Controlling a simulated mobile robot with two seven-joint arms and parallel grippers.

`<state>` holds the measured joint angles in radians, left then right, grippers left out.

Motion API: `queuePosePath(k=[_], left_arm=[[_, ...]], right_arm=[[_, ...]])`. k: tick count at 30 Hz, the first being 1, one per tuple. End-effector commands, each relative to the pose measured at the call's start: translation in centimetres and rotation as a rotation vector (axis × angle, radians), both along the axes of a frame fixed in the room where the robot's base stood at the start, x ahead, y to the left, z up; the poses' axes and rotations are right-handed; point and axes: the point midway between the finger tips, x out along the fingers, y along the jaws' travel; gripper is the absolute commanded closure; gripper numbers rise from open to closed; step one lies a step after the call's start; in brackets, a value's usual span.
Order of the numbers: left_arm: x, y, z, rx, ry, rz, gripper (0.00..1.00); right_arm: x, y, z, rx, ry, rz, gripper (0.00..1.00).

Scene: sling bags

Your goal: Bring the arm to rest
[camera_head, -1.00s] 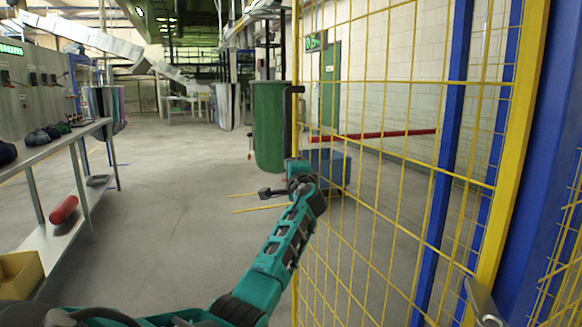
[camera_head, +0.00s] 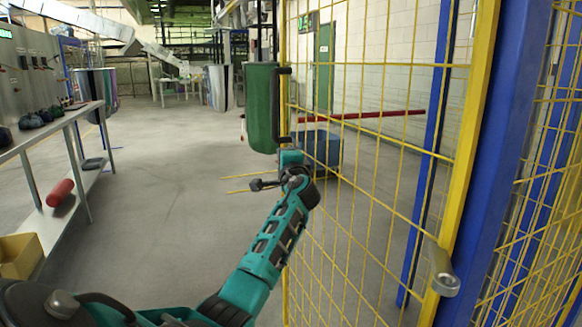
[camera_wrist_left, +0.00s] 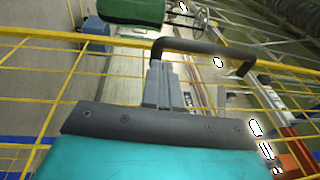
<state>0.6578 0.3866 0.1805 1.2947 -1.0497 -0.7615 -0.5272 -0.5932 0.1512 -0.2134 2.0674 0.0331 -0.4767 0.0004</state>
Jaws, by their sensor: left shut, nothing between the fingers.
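My left arm (camera_head: 272,240) is teal and reaches forward from the bottom of the head view. Its far end stands by the edge of a yellow mesh gate (camera_head: 369,114). My left gripper (camera_wrist_left: 164,84) shows in the wrist view with its grey fingers together and nothing between them. A black bar handle (camera_wrist_left: 205,52) crosses just beyond the fingertips; whether they touch it I cannot tell. In the head view the handle (camera_head: 283,70) is on the gate's edge, above the end of the arm. My right gripper is not in view.
A blue post (camera_head: 478,185) and more mesh stand at the right. A green bin (camera_head: 261,110) and a blue box (camera_head: 322,146) stand ahead. A shelf bench (camera_head: 60,123) with a red cylinder (camera_head: 60,193) is at the left. The floor between is clear.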

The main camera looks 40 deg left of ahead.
Motion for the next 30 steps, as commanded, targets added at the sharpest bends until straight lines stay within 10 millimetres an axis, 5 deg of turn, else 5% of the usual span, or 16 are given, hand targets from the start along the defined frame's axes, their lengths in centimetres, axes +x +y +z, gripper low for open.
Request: queuePosePath(k=[12, 24, 27, 30], left_arm=[[-3.2, -5.3, -0.8, 0.0, 0.002, -0.002, 1.0], [-3.5, -6.0, -1.1, -0.003, 0.003, -0.006, 1.0], [-3.3, -7.1, -2.6, -0.033, 0.012, -0.056, 1.0], [-3.1, -9.9, -6.3, -0.115, 0.023, -0.171, 1.0]], right_arm=[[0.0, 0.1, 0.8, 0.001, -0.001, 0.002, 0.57], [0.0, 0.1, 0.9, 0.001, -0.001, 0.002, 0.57], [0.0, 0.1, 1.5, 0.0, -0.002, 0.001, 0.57], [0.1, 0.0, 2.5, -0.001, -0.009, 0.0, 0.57]])
